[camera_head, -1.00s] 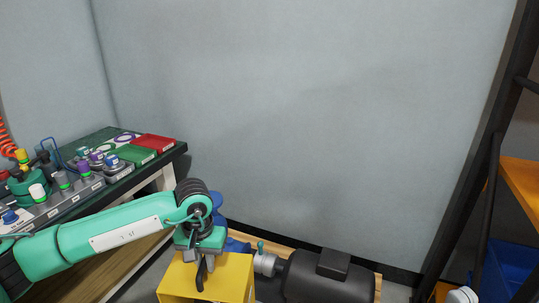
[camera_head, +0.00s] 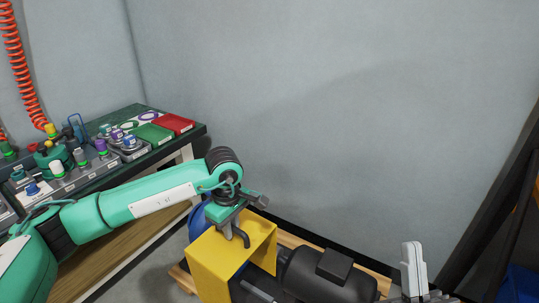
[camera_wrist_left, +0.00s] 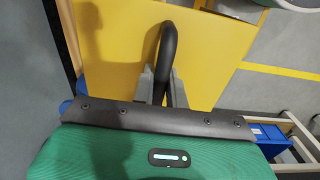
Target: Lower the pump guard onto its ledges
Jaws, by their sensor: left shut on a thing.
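The yellow pump guard (camera_head: 210,262) is a bent sheet cover with a black handle on top. My left gripper (camera_head: 232,229) is shut on the handle and holds the guard from above. In the left wrist view the black handle (camera_wrist_left: 168,45) stands between my fingers (camera_wrist_left: 161,80), over the yellow top (camera_wrist_left: 110,45). The guard is beside the black motor (camera_head: 325,278), in front of the blue pump part (camera_head: 197,225). The ledges are hidden, so I cannot tell whether the guard touches them. My right gripper (camera_head: 413,262) is at the lower right, away from the guard; its jaw gap is unclear.
A wooden base (camera_head: 292,241) lies under the pump and motor, close to the wall. A bench at left carries a green tray (camera_head: 153,134), a red tray (camera_head: 178,123) and several fittings. A dark rack post (camera_head: 490,225) stands at right.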

